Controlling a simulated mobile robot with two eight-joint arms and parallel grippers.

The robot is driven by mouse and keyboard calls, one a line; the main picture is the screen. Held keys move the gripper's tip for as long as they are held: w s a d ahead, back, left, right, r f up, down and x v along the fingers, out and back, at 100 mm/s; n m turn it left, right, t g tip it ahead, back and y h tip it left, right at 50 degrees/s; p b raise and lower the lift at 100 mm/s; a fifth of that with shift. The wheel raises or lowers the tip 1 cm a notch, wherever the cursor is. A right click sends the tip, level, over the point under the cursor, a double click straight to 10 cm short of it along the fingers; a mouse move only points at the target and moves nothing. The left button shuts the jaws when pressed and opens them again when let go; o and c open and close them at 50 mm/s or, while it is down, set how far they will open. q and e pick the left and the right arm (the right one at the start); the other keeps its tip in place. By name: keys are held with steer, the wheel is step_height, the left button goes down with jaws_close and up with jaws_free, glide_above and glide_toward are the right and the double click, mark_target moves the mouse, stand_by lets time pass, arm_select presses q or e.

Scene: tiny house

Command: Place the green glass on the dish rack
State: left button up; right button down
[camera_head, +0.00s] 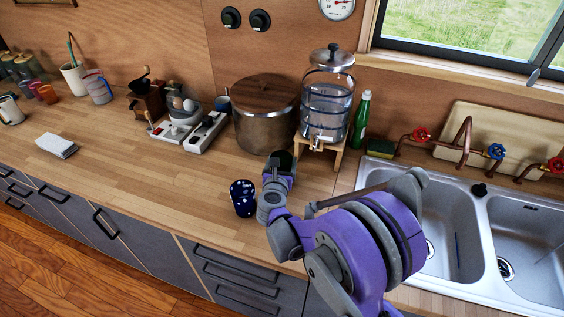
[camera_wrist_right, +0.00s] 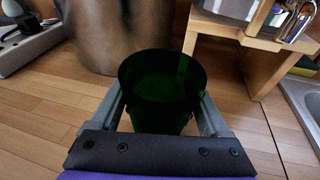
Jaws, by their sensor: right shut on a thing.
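The green glass (camera_wrist_right: 162,92) is upright between the fingers of my right gripper (camera_wrist_right: 160,112) in the right wrist view. The fingers are shut on its two sides. In the head view my right gripper (camera_head: 281,160) is over the wooden counter, in front of the metal pot and the water dispenser. The glass is mostly hidden there by the gripper. I cannot tell whether the glass touches the counter. I cannot make out a dish rack in either view. My left gripper is not in view.
A dark blue spotted cup (camera_head: 243,198) stands left of my right wrist. The large pot (camera_head: 265,118), the water dispenser (camera_head: 327,100) on its wooden stand and a green bottle (camera_head: 361,122) stand behind. A double sink (camera_head: 478,215) is at the right. The counter (camera_head: 150,175) is clear left of the cup.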

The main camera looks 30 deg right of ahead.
steer(key=shift+f, duration=0.15)
steer(key=shift+c, duration=0.6)
jaws_free()
